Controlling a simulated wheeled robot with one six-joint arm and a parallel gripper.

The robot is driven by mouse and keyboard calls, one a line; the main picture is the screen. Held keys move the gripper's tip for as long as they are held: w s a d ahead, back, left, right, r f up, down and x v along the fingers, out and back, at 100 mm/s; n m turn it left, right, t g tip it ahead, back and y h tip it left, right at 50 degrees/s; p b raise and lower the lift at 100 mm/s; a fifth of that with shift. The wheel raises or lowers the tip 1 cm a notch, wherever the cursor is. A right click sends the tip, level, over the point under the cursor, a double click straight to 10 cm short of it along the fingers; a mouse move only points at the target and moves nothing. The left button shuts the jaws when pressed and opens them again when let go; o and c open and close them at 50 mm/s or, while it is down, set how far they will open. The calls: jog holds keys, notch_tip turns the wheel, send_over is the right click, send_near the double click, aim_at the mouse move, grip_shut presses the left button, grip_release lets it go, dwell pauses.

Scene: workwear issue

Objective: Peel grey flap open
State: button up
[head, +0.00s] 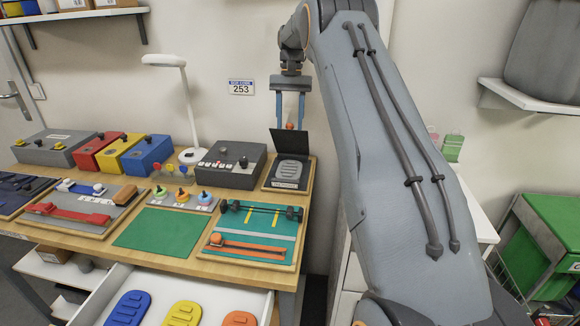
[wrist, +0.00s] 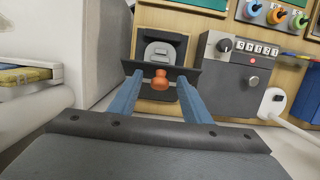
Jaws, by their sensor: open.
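The grey flap (head: 291,146) stands raised at the back edge of a small wood-framed tray (head: 267,183) at the table's right end. Its dark panel also shows in the wrist view (wrist: 186,74). An orange knob (wrist: 160,80) sits at the flap's upper edge. In front of the flap, a grey ribbed sole-shaped piece (head: 291,171) lies uncovered in the tray. My gripper (head: 290,123) is open above the flap's top edge, one blue finger on each side of the knob. In the wrist view (wrist: 158,77) gaps show between knob and fingers.
A grey control box (head: 229,165) with a knob and red button stands close left of the tray. A white lamp (head: 188,100) stands farther left. Green, teal and valve panels cover the table. The wall is close behind my gripper.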

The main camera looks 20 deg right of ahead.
notch_tip(320, 180, up, 9)
jog(key=s+a+p, duration=0.1)
jog(key=p, duration=0.4)
jog(key=shift+s, duration=0.35)
jog(key=shift+a, duration=0.15)
dwell(0.5)
